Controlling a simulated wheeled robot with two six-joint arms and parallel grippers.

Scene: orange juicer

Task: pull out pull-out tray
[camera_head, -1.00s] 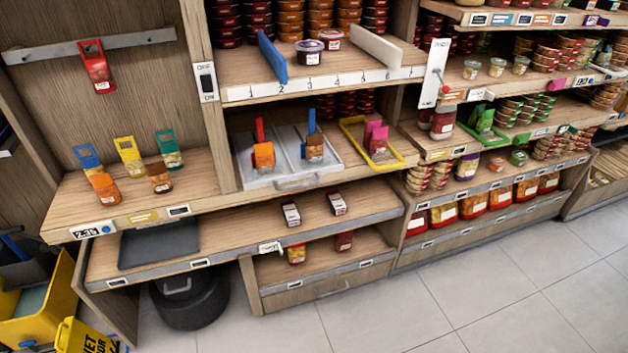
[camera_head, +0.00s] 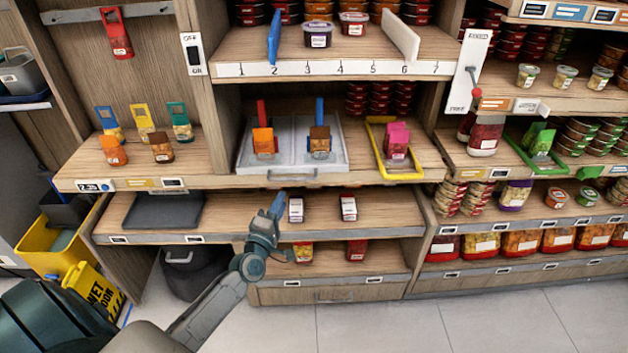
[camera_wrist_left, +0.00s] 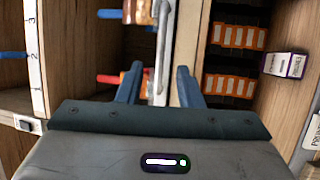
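The white-grey pull-out tray (camera_head: 291,140) lies on the middle shelf, with a grey bar handle (camera_head: 291,176) along its front edge. An orange packet and a brown packet stand in it with a red and a blue upright piece. My left gripper (camera_head: 276,207) is below and in front of the handle, over the lower shelf's front. In the left wrist view, its blue fingers (camera_wrist_left: 158,75) are spread apart, with the handle (camera_wrist_left: 163,45) beyond them, roughly between the tips. I see no contact with the handle. My right gripper is out of view.
A yellow tray (camera_head: 376,165) stands right of the pull-out tray. Two small boxes (camera_head: 296,208) (camera_head: 348,207) stand on the lower shelf near my left gripper. A dark flat tray (camera_head: 163,210) lies left on that shelf. The floor (camera_head: 420,325) in front is clear.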

